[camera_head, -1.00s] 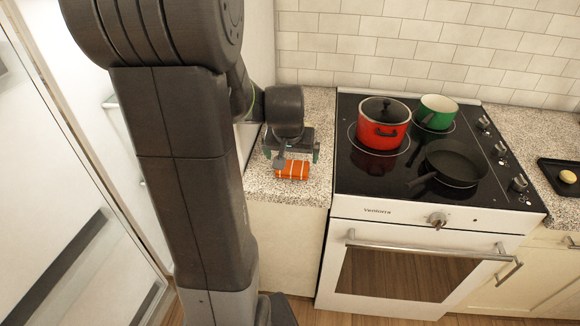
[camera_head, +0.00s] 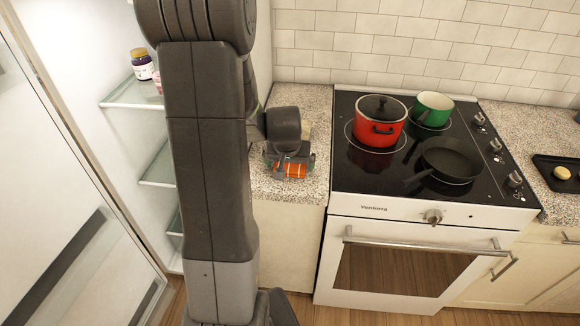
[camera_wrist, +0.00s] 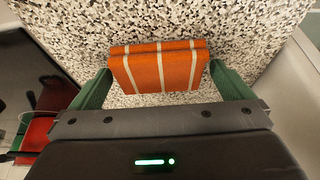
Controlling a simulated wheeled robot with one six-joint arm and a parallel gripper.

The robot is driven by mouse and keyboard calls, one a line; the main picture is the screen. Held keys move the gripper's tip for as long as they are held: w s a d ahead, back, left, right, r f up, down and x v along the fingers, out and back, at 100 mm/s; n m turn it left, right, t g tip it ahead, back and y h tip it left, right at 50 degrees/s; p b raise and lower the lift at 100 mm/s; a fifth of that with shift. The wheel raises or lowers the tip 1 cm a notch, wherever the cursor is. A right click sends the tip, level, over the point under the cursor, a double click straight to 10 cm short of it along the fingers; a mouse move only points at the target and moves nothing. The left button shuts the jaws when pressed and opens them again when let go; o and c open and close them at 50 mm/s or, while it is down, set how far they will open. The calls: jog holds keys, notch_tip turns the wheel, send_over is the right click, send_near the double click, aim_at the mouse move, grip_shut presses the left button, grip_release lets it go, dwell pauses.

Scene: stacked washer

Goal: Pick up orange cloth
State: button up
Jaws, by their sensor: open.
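The orange cloth (camera_wrist: 160,68) is folded, with pale stripes, and lies on the speckled counter. In the head view the cloth (camera_head: 295,171) shows only in part, below my gripper (camera_head: 290,170). In the wrist view my gripper (camera_wrist: 160,88) is open, with one green finger on each side of the cloth. The left finger is close to the cloth's left edge and the right finger is close to its right edge. I cannot tell whether either finger touches it.
A black stovetop (camera_head: 400,170) stands right of the counter (camera_head: 290,190), with a red pot (camera_head: 377,128), a green pot (camera_head: 432,108) and a dark pan (camera_head: 452,160). An open fridge with glass shelves (camera_head: 135,95) is at the left. A dark tray (camera_head: 550,165) lies far right.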

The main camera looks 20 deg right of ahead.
aim_at(290, 165)
jog(key=c, duration=0.9)
jog(key=shift+r, duration=0.15)
jog(key=shift+c, duration=0.2)
notch_tip(290, 165, up, 10)
jog(key=shift+b, duration=0.3)
jog(key=o, duration=0.5)
jog(key=c, duration=0.3)
